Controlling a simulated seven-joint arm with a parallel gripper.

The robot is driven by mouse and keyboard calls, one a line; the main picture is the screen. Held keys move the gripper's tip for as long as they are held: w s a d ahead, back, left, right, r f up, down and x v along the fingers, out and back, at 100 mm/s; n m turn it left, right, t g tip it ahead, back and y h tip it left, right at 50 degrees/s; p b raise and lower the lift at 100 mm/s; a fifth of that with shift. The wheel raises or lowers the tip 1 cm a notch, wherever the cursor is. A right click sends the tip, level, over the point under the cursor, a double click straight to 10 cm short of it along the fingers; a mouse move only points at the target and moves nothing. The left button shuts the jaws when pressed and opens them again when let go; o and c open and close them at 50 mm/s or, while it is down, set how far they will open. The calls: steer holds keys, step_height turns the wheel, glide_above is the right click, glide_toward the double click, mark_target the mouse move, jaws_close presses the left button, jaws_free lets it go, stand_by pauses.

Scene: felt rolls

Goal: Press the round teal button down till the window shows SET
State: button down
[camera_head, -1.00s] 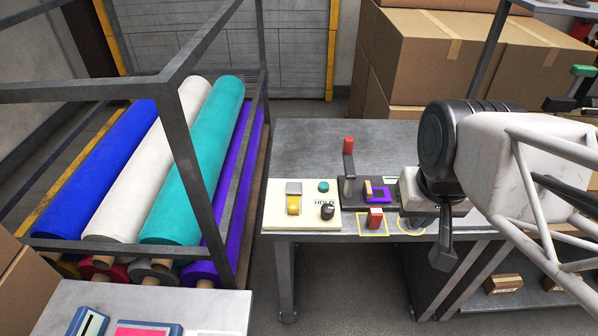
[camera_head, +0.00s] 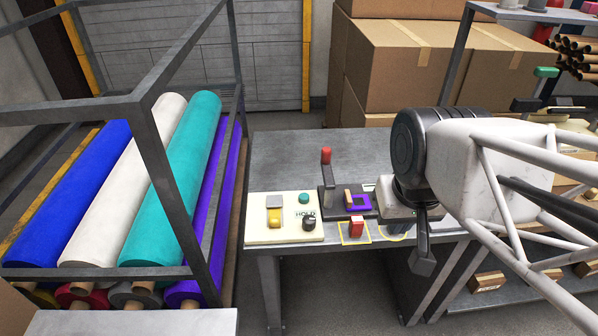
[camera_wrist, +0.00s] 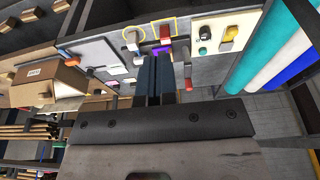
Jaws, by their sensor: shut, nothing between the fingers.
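The round teal button (camera_head: 304,198) stands on a cream panel (camera_head: 258,236) at the near left of the grey bench. The window below it (camera_head: 305,214) reads HOLD. The button also shows in the wrist view (camera_wrist: 203,50), right of my fingers. My gripper (camera_head: 422,264) is right of the panel, near the bench's front edge, apart from the button. In the wrist view, my fingers (camera_wrist: 155,62) are together with nothing between them.
The panel also has a yellow-and-grey rocker (camera_head: 275,212) and a black knob (camera_head: 310,223). Right of it stand a red-topped lever (camera_head: 326,157), a purple frame (camera_head: 359,202) and a red block (camera_head: 356,228). A metal rack (camera_head: 160,160) of felt rolls is left. The bench's back is clear.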

steer(key=m+g, duration=0.3)
steer(key=m, duration=1.5)
glide_above(304, 198)
steer(key=w, duration=0.2)
step_height(304, 198, down, 11)
steer(key=shift+d+f, duration=0.15)
steer(key=shift+f, duration=0.1)
step_height(304, 198, down, 14)
steer(key=shift+r, duration=0.1)
